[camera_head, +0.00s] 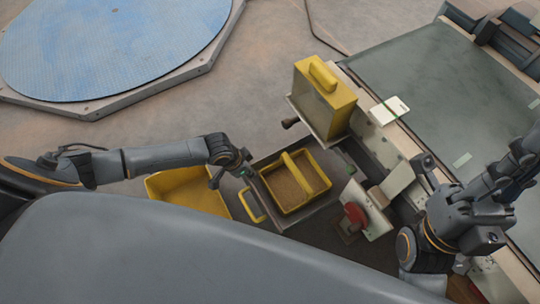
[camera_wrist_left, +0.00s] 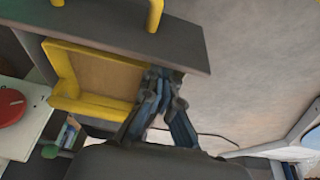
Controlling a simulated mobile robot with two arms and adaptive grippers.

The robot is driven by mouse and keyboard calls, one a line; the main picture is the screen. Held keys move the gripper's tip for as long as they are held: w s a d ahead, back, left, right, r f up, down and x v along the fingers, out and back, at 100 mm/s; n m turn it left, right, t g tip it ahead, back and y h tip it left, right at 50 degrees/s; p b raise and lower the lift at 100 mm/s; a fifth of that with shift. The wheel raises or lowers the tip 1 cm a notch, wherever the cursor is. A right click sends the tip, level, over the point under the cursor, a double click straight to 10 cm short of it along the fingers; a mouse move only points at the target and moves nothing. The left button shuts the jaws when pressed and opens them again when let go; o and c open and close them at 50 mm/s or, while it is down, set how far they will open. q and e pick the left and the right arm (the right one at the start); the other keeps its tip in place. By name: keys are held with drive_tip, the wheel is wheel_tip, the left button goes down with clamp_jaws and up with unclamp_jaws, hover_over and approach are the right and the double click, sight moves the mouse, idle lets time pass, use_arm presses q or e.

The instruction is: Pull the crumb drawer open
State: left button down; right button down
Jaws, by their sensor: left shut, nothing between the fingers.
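The crumb drawer shows as a dark grey box with a yellow loop handle (camera_head: 253,206) at its outer left edge. A yellow tray (camera_head: 325,184) with a carry bar and brown crumbs sits in it, seen from above. The left wrist view also shows the handle (camera_wrist_left: 155,14) on a grey panel (camera_wrist_left: 120,42), with the yellow tray (camera_wrist_left: 62,66) below it. My left gripper (camera_head: 230,177) is shut and empty, just above and left of the tray and apart from the handle. Its fingers (camera_wrist_left: 164,88) are close together. My right arm shows at the right; its fingertips cannot be made out.
A yellow bin (camera_head: 180,190) stands left of the drawer. A yellow box (camera_head: 328,100) with a handle stands behind it. A red knob (camera_head: 355,213) sits at the right, and a conveyor belt (camera_head: 450,85) lies beyond. The floor behind my left arm is free.

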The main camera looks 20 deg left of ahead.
idle(0.3)
use_arm(q)
drive_tip(key=v, duration=1.2)
drive_tip(key=shift+f, duration=0.1)
